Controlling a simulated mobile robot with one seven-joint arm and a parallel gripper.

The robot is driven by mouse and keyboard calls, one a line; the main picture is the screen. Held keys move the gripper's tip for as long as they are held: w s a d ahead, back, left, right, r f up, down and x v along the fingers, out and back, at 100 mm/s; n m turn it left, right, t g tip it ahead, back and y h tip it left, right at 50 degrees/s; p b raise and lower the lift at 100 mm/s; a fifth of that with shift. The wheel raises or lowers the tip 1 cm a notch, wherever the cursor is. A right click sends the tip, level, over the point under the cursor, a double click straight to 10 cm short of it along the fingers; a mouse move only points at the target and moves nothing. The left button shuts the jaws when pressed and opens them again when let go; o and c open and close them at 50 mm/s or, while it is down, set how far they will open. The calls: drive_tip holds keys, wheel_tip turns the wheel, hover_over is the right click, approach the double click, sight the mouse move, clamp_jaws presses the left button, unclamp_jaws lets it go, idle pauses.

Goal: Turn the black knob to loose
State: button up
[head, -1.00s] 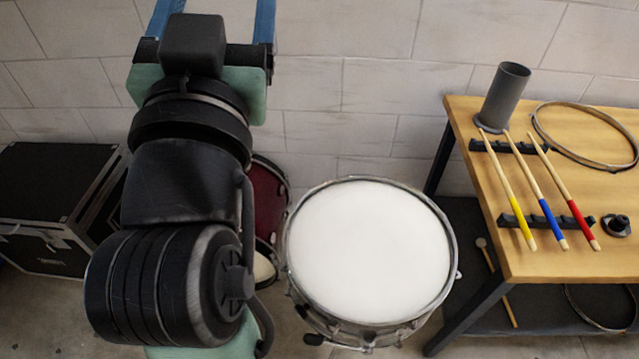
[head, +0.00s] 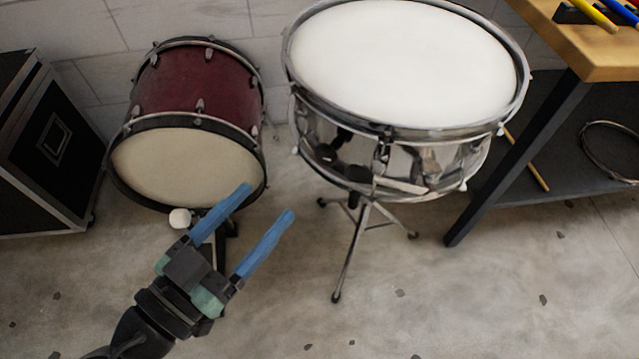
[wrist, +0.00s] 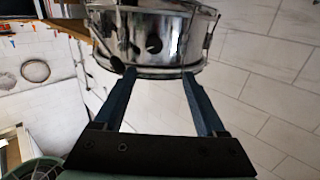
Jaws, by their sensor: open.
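The chrome snare drum (head: 400,165) with a white head stands on a tripod stand. Dark fittings show on the front of its shell. One of them looks like the black knob (head: 328,157), at the shell's front left; its setting cannot be read. My gripper (head: 270,202) is open and empty, with two blue fingers apart, below and left of the drum and clear of it. In the wrist view the drum's shell (wrist: 180,38) lies beyond the fingertips (wrist: 158,72). A dark knob-like part (wrist: 117,64) shows near the left fingertip there.
A red bass drum (head: 200,85) stands behind my gripper, with a white beater (head: 180,218) before it. A black case (head: 50,145) is at the left. A wooden bench (head: 595,55) with dark legs is at the right. The front floor is clear.

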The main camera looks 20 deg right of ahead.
sight(323, 159)
drive_tip(key=b+x, duration=0.1)
drive_tip(key=x, duration=0.3)
drive_tip(key=f+b+x, duration=0.1)
drive_tip(key=x, duration=0.3)
drive_tip(key=s+b+x, duration=0.1)
drive_tip(key=x, duration=0.3)
drive_tip(key=shift+d+f, duration=0.15)
drive_tip(key=shift+d, duration=0.25)
drive_tip(key=shift+c, duration=0.2)
clamp_jaws()
